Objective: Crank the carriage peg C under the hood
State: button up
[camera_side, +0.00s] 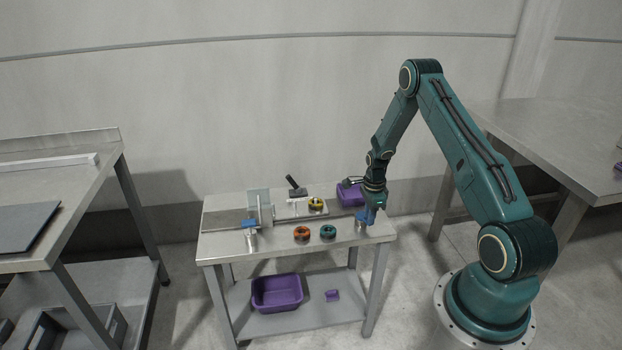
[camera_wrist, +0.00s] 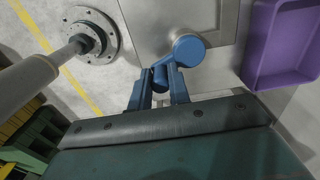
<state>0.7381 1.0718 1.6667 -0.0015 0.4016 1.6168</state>
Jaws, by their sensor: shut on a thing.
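My gripper (camera_side: 370,217) is at the right end of the small steel table. In the wrist view its two blue fingers (camera_wrist: 160,90) are shut on a blue bar beside a round blue knob (camera_wrist: 188,48), which looks like the crank. In the side view the crank is mostly hidden behind the gripper. The carriage (camera_side: 300,210) is on the long steel track, with a yellow ring (camera_side: 316,203) on it. An upright pale panel (camera_side: 259,200), perhaps the hood, stands at the left of the track. I cannot tell which peg is C.
An orange ring (camera_side: 302,233) and a teal ring (camera_side: 328,231) lie at the table's front. A grey post with a blue top (camera_side: 250,237) stands at left front. A purple bin (camera_side: 350,194) stands close behind my gripper; it also shows in the wrist view (camera_wrist: 283,45).

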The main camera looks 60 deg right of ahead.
jog(key=shift+w+a, duration=0.8)
jog(key=shift+w, duration=0.2)
jog(key=shift+w+a, duration=0.2)
jog(key=shift+w, duration=0.8)
jog(key=shift+w+d, duration=0.25)
jog(key=shift+w, duration=0.4)
jog(key=shift+w+d, duration=0.2)
jog(key=shift+w, duration=0.4)
